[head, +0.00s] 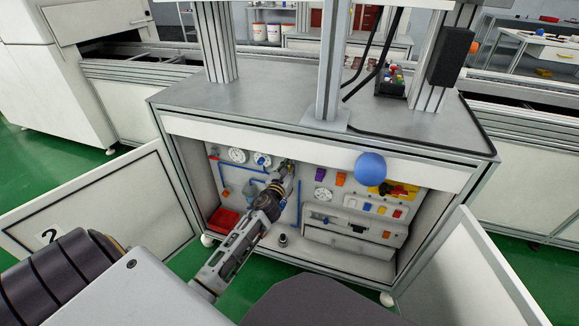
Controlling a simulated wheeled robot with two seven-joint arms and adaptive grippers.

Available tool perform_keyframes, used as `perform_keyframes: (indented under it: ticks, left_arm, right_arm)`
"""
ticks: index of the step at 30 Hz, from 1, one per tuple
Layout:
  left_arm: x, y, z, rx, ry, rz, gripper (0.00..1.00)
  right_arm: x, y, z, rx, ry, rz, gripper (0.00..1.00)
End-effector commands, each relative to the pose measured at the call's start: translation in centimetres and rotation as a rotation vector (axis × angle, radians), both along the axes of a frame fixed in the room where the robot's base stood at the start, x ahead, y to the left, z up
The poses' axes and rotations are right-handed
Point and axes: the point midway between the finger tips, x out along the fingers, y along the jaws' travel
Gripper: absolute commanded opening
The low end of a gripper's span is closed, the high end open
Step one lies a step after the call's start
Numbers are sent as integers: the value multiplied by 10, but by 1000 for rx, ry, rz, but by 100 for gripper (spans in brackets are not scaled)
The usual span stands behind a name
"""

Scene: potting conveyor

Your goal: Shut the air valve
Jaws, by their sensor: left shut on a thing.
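My left gripper (286,171) reaches into the open cabinet and is at the back panel, beside the blue air pipes. It is shut on a small part there that looks like the air valve (287,162). The gripper hides most of that part, so the angle of its handle cannot be told. My right gripper is not in view.
The cabinet doors stand open at left (110,205) and right (468,275). A red bin (222,220) sits on the cabinet floor. A blue ball (370,168) shows before the upper edge. A red and yellow switch (398,189) is on the right of the panel.

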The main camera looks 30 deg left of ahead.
Motion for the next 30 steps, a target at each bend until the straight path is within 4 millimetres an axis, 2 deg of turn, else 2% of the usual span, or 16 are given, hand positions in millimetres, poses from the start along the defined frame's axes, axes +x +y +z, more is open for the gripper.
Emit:
perform_keyframes:
  ticks: [14, 30]
  left_arm:
    - [-1, 5, 0, -84, -20, 0, 0]
    - [-6, 24, -6, -455, -108, 1, 0]
  right_arm:
    - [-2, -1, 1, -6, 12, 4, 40]
    - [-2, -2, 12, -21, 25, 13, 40]
